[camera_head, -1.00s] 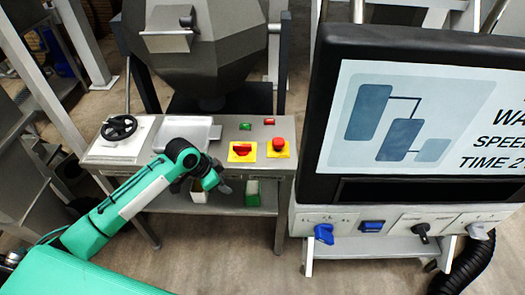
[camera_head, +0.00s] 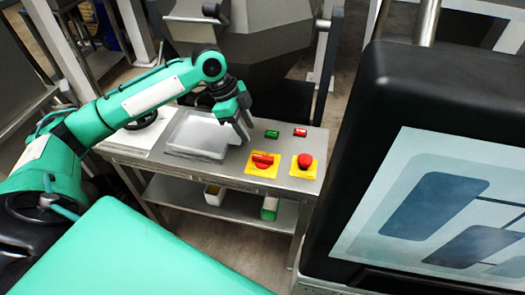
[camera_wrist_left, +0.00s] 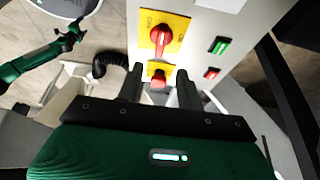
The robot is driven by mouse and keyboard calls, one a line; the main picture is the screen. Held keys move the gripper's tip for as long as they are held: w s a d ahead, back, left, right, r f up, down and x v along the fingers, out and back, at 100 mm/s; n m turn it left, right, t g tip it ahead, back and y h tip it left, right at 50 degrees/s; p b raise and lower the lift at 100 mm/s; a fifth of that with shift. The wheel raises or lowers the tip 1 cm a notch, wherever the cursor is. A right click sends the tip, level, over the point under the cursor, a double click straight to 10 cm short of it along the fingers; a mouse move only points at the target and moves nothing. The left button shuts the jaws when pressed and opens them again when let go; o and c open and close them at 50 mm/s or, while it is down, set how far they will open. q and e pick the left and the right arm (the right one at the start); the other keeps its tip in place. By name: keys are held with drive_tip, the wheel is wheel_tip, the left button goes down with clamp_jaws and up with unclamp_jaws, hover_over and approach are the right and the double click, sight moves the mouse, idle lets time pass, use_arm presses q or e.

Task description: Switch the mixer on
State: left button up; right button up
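The mixer's grey faceted drum (camera_head: 265,40) stands behind a steel control table (camera_head: 225,172). On the table are a red rotary switch on a yellow plate (camera_head: 263,162), a red mushroom button on yellow (camera_head: 304,161), a green button (camera_head: 272,134) and a red button (camera_head: 300,132). My left gripper (camera_head: 243,128) hangs above the table, left of the green button and behind the rotary switch. In the left wrist view its fingers (camera_wrist_left: 158,86) are apart and empty, with the rotary switch (camera_wrist_left: 160,38) beyond them. A green arm, apparently my right, ends in a small dark gripper (camera_wrist_left: 73,28); its finger state is unclear.
A large black-framed screen (camera_head: 440,200) fills the right side, close to the table. A shallow tray (camera_head: 198,137) and a black handwheel (camera_head: 142,118) lie left of the buttons. A lower shelf holds small boxes.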

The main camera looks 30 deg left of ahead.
sight(263, 157)
use_arm(q)
drive_tip(key=x, duration=1)
drive_tip(key=shift+w+d+f, duration=0.1)
drive_tip(key=shift+d+f, duration=0.1)
drive_tip(key=shift+f, duration=0.15)
clamp_jaws()
